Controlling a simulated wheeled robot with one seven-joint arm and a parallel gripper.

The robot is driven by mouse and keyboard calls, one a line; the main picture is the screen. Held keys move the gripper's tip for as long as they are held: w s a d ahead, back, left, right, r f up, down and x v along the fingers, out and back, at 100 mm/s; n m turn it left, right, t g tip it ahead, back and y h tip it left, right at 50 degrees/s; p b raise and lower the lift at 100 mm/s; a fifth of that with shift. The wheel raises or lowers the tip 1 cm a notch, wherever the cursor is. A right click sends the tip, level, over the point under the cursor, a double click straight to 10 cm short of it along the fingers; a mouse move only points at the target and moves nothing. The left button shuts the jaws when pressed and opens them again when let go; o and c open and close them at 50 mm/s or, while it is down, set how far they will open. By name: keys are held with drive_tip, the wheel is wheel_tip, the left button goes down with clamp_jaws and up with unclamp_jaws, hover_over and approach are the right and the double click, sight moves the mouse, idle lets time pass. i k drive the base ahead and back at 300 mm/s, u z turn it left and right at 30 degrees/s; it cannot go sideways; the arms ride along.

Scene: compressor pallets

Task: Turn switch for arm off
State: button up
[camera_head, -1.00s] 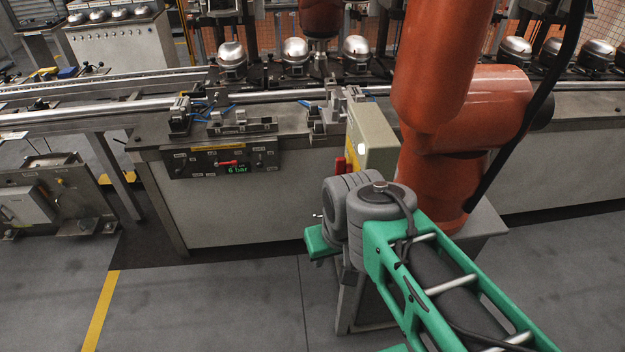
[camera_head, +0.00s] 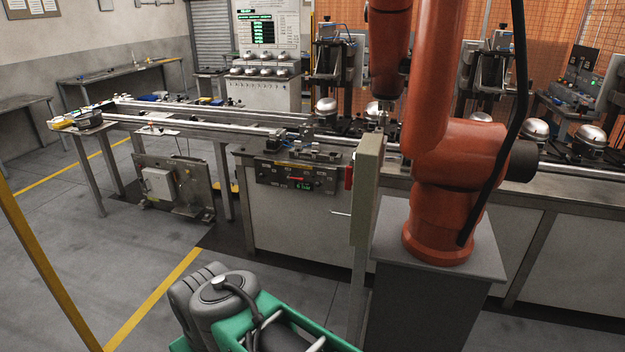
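A tall beige control box (camera_head: 367,190) stands in front of the orange robot arm (camera_head: 432,110). I see it nearly edge-on. A red part (camera_head: 348,177), which looks like a switch, sticks out from its left side. I cannot tell its setting. The orange arm stands on a grey pedestal (camera_head: 440,300). My gripper is not in view.
A long workbench (camera_head: 290,220) runs behind the box, with a pneumatic panel (camera_head: 297,178) on its front. Silver compressors (camera_head: 327,108) stand along the line. A low metal unit (camera_head: 175,185) is at left. The floor (camera_head: 90,240) at left is mostly clear.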

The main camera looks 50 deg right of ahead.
sight(349, 174)
drive_tip(key=u, duration=0.05)
drive_tip(key=i, duration=2.65)
drive_tip(key=z, duration=1.55)
drive_tip(key=i, duration=1.05)
drive_tip(key=z, duration=0.9)
